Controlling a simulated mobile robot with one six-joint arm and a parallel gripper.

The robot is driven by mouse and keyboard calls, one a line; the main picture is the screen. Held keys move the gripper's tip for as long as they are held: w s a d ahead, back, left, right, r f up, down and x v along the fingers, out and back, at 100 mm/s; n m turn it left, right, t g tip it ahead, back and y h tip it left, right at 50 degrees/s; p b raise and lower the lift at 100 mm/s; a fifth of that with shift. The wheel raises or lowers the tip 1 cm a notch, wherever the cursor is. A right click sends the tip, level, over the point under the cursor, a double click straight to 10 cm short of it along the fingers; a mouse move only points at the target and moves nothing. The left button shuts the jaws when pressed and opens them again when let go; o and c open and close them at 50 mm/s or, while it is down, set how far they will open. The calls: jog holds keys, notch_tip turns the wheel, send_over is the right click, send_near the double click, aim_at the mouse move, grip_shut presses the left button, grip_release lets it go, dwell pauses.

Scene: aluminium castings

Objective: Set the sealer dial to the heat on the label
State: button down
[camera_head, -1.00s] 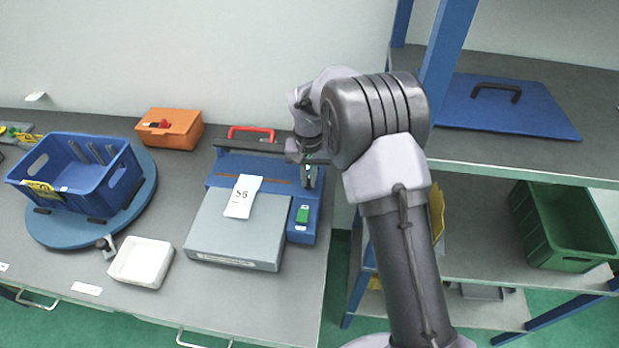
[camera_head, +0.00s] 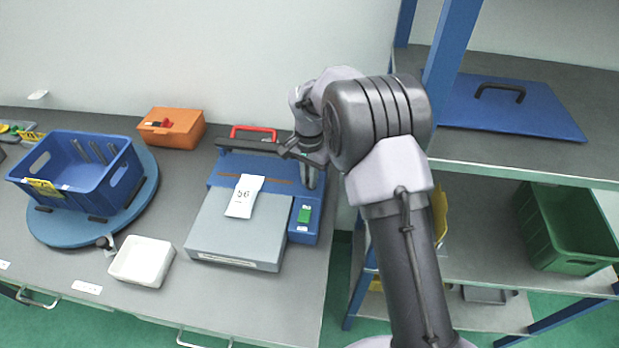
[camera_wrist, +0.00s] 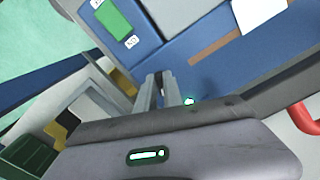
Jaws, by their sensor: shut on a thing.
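The blue and grey sealer (camera_head: 238,230) stands on the bench with its dark sealing bar and red handle (camera_head: 252,132) at the back. A white label (camera_head: 244,196) lies across its grey top and appears to read 56. My gripper (camera_head: 311,184) points down at the sealer's back right corner, behind the green switch (camera_head: 305,215). In the wrist view my gripper (camera_wrist: 160,82) has its fingers close together over the blue housing, shut on the dial, which the fingers hide. A small cyan light (camera_wrist: 189,101) glows beside the fingers. The dial's setting cannot be read.
A white tray (camera_head: 142,261), an orange box (camera_head: 171,128) and a blue crate (camera_head: 78,165) on a round blue turntable stand to the left. The blue-post shelf (camera_head: 440,80) with a green bin (camera_head: 567,235) is close on the right of my arm.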

dwell(0.3)
jog(key=c, duration=1.5)
grip_release()
jog(key=shift+r, duration=0.1)
notch_tip(320, 180, up, 17)
jog(key=p, duration=0.5)
jog(key=shift+r, duration=0.15)
